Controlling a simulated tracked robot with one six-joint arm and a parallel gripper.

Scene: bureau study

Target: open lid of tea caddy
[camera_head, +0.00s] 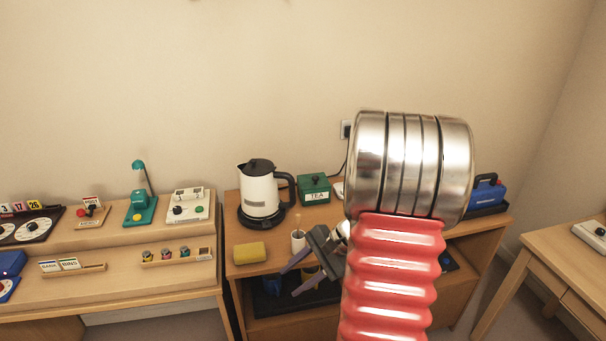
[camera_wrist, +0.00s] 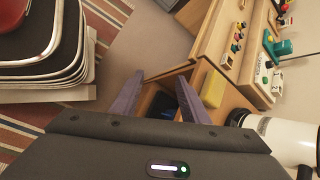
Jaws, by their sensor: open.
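The tea caddy (camera_head: 314,191) is a green box with a white TEA label and a dark knob on its lid. It stands at the back of the wooden cabinet top, right of the kettle, and its lid looks shut. My gripper (camera_head: 291,277) is open and empty, in front of the cabinet and below and left of the caddy, well apart from it. In the wrist view my gripper (camera_wrist: 160,92) shows two spread grey fingers with nothing between them. The caddy is not visible in the wrist view.
A white and black kettle (camera_head: 261,194) stands left of the caddy, close by. A yellow sponge (camera_head: 249,253) and a white cup (camera_head: 298,241) are near the cabinet's front. A blue case (camera_head: 487,194) is at the right. My arm hides part of the cabinet top.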

